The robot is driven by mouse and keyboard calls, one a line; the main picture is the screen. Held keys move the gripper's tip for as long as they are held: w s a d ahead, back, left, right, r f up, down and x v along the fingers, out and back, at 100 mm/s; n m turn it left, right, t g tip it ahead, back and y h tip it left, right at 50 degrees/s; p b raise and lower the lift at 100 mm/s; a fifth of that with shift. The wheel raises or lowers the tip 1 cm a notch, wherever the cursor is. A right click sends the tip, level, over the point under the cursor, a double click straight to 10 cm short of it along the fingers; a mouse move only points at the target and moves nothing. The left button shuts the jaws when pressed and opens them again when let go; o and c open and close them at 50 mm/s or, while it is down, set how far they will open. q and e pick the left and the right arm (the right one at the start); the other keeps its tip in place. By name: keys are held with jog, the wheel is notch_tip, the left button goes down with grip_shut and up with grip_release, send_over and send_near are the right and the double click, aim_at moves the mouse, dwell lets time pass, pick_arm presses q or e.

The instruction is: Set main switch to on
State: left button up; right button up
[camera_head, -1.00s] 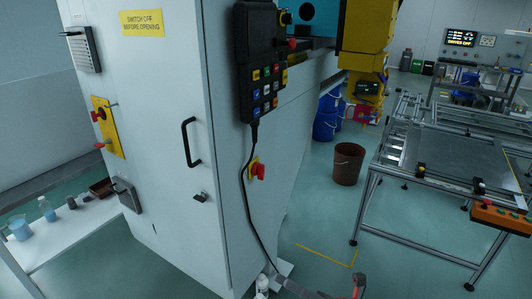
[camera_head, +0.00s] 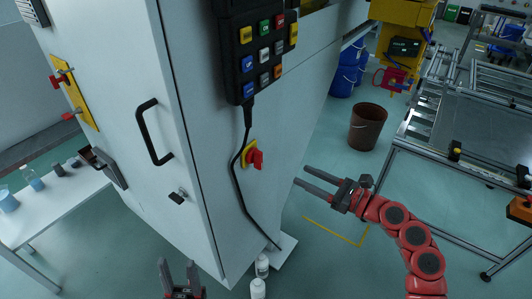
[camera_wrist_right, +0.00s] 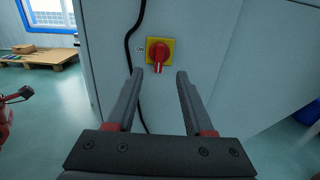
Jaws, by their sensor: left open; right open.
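The main switch (camera_head: 255,158) is a red rotary handle on a yellow plate, on the side face of the white cabinet (camera_head: 190,230). It also shows in the right wrist view (camera_wrist_right: 160,55), with the red handle pointing roughly downward and a small label to its left. My right gripper (camera_head: 305,182) is open and empty, to the right of the switch and apart from it. In the right wrist view, its two fingers (camera_wrist_right: 158,82) point toward the panel, just below the switch. My left gripper (camera_head: 178,268) is open at the bottom, in front of the cabinet.
A black cable (camera_head: 238,170) hangs from the keypad pendant (camera_head: 262,60) just left of the switch. A black door handle (camera_head: 152,132) juts from the cabinet front. White bottles (camera_head: 261,266) stand below. A brown bucket (camera_head: 368,127) and a metal frame table (camera_head: 455,150) are to the right.

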aim_at(262, 155)
jog(key=p+x, duration=0.2)
jog(key=x, duration=1.1)
jog(key=shift+w+a+p, duration=0.25)
jog(key=shift+a+p, duration=0.05)
jog(key=shift+p, duration=0.05)
grip_shut()
